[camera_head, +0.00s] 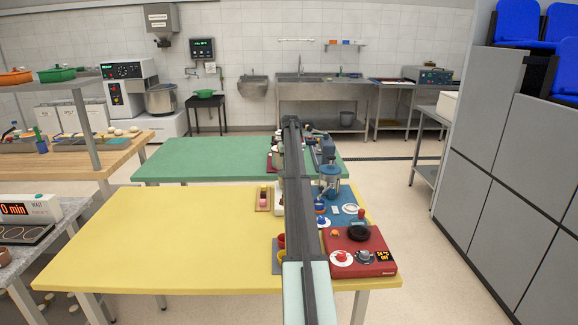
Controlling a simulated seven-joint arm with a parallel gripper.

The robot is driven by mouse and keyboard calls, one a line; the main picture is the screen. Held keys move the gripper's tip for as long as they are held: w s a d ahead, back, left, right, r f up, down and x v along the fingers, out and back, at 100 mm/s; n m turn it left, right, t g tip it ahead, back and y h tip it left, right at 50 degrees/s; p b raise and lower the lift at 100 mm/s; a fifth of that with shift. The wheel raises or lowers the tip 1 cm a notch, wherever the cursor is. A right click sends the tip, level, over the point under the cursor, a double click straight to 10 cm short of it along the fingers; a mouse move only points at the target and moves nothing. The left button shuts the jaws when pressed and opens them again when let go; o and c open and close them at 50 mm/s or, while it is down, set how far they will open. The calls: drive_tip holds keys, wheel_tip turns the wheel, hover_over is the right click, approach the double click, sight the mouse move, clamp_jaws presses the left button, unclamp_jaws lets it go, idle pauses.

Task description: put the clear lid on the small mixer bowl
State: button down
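A small blue-grey mixer (329,170) stands at the far right part of the yellow table, just right of my arm. Its bowl is too small and too partly covered to make out clearly. I cannot pick out the clear lid with certainty; a small pale round piece (350,208) lies on the blue board (357,196) near the mixer. My long grey arm reaches up the middle of the view and hides part of the table things. My gripper's fingers cannot be seen.
A red cooker unit (377,262) with a black knob-like top sits at the yellow table's (160,240) front right. Small coloured things stand close on both sides of the arm. The yellow table's left part and the green table's (200,158) left part are clear.

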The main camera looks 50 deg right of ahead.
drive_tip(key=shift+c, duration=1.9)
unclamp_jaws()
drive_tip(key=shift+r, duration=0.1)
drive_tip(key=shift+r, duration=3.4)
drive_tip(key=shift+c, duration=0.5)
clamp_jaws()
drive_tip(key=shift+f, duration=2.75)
